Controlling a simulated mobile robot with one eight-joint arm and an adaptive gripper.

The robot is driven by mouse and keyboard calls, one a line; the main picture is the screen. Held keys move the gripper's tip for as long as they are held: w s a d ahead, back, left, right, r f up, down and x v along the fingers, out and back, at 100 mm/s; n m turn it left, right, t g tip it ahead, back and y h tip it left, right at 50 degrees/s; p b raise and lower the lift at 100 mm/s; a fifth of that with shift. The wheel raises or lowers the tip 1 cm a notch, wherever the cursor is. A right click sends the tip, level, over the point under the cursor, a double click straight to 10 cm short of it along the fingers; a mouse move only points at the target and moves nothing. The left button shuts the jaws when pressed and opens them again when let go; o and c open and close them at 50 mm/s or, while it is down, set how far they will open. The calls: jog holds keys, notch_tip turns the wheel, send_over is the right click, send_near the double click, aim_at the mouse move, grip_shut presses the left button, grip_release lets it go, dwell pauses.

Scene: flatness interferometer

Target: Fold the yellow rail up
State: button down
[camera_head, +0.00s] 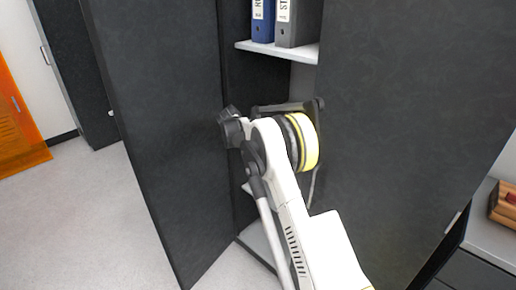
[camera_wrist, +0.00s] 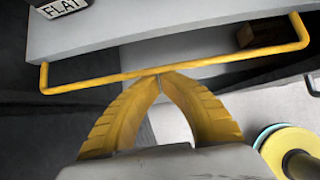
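The yellow rail (camera_wrist: 105,80) crosses the upper part of the wrist view, with a bent end at each side. It runs along the front of a light grey shelf (camera_wrist: 150,28). My gripper (camera_wrist: 160,76) has two yellow ribbed fingers whose tips meet at the lower edge of the rail's middle. The fingers look closed, with no rail visible between them. I cannot tell whether the tips touch the rail. In the head view my arm reaches into an open dark cabinet; the rail and the fingertips are hidden there.
Dark cabinet doors (camera_head: 165,120) and (camera_head: 410,110) flank my arm closely. Binders (camera_head: 263,22) stand on an upper shelf (camera_head: 285,52). A grey counter (camera_head: 490,235) with a wooden block (camera_head: 504,203) is at right. Open floor (camera_head: 85,220) lies at left.

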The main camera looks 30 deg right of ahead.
jog(key=shift+d+r+p, duration=0.1)
jog(key=shift+r+p, duration=0.25)
jog(key=shift+p, duration=0.1)
dwell(1.1)
jog(key=shift+f, duration=0.1)
jog(key=s+a+r+p, duration=0.1)
jog(key=s+a+r, duration=0.2)
jog(key=a, duration=0.5)
jog(key=shift+a, duration=0.3)
jog(key=shift+s, duration=0.1)
